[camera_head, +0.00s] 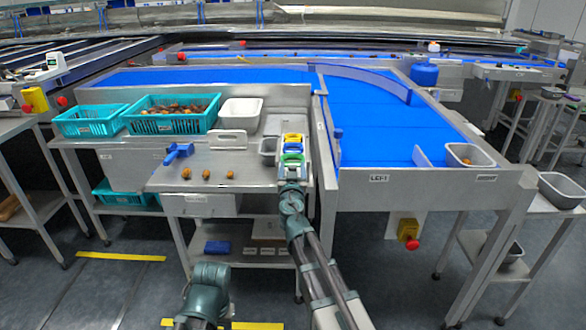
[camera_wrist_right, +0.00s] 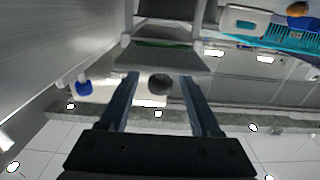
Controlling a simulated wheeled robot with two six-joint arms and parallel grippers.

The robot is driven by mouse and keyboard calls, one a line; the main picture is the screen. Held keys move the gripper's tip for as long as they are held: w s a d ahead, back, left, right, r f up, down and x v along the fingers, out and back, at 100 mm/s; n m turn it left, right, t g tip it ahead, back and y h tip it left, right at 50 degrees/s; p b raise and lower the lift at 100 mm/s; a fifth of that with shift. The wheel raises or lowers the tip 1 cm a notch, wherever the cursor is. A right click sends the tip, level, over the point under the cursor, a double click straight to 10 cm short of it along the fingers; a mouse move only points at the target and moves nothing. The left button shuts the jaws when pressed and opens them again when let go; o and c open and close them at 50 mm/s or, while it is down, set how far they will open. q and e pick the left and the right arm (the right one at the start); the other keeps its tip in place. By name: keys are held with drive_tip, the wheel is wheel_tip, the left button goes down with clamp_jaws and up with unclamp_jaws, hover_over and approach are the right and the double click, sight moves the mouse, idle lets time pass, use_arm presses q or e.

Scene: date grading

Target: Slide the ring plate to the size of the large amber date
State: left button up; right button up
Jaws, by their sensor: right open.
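The ring plate (camera_head: 292,160) shows as a stack of yellow, blue and green rings at the right end of the steel bench. Three amber-brown dates lie in a row: a left one (camera_head: 186,173), a middle one (camera_head: 206,175) and a right one (camera_head: 231,175). Their size order is hard to tell. My right gripper (camera_head: 291,182) is just in front of the green ring. In the right wrist view its fingers (camera_wrist_right: 160,80) are open, with a grey round thing (camera_wrist_right: 160,85) between them, below a grey plate with a green edge (camera_wrist_right: 165,56).
Teal crates (camera_head: 128,120) and a white tub (camera_head: 240,112) stand at the bench's back. A blue tool (camera_head: 177,152) lies left of the dates. A blue conveyor (camera_head: 375,130) runs along the right side. The bench front is mostly clear.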

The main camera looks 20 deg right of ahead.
drive_tip(key=shift+c, duration=0.2)
clamp_jaws()
idle(1.1)
